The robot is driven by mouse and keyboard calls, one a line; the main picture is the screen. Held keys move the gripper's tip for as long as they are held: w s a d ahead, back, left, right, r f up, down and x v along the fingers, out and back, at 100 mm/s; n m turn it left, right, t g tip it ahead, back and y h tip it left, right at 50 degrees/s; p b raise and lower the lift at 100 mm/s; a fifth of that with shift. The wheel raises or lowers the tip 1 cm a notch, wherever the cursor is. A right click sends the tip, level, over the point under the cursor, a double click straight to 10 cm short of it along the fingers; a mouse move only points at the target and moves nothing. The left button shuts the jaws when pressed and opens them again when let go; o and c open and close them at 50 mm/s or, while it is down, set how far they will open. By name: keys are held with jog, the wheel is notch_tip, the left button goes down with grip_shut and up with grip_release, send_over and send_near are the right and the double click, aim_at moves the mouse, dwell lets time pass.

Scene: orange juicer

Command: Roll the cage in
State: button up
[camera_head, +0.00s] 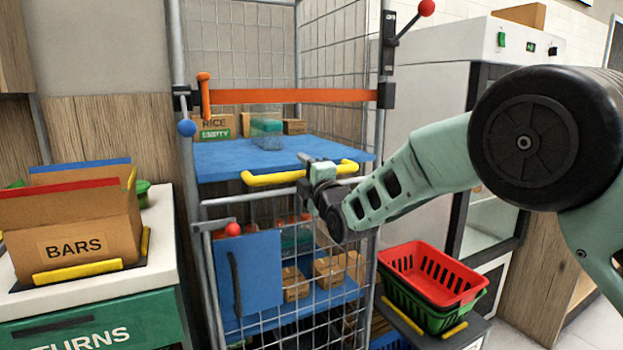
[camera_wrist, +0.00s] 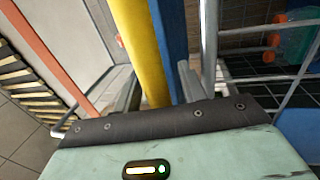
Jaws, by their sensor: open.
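The roll cage (camera_head: 187,210) stands upright in the middle of the head view, with wire mesh sides and blue shelves. A yellow handle (camera_head: 270,179) runs along the front edge of its upper blue shelf (camera_head: 240,155). My gripper (camera_head: 310,168) is at the right part of this handle and hides a piece of it. In the wrist view the yellow handle (camera_wrist: 143,45) passes between the open fingers of my gripper (camera_wrist: 157,88). I cannot tell whether the fingers touch it.
An orange strap (camera_head: 290,97) crosses the cage above the shelf, which carries boxes (camera_head: 218,128). A counter with a BARS carton (camera_head: 75,240) is at left. Red and green baskets (camera_head: 435,272) and a tall white-topped machine (camera_head: 480,45) stand close at right.

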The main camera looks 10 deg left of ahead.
jog(key=b+v, duration=0.2)
jog(key=v, duration=1.5)
jog(key=shift+d, duration=0.1)
jog(key=s+d+f+m+g+h, duration=0.45)
jog(key=s+f+m+g, duration=0.4)
jog(key=s, duration=0.25)
jog(key=s+d+f+m+g+h, duration=0.35)
jog(key=s+d, duration=0.25)
jog(key=s, duration=0.5)
jog(key=s+d+f+m+g+h, duration=0.25)
jog(key=s+d+m+g, duration=0.3)
jog(key=s, duration=0.65)
notch_tip(320, 180, up, 13)
jog(key=p, duration=1.2)
jog(key=shift+w+d+t, duration=0.2)
jog(key=shift+t, duration=0.15)
jog(key=shift+f, duration=0.15)
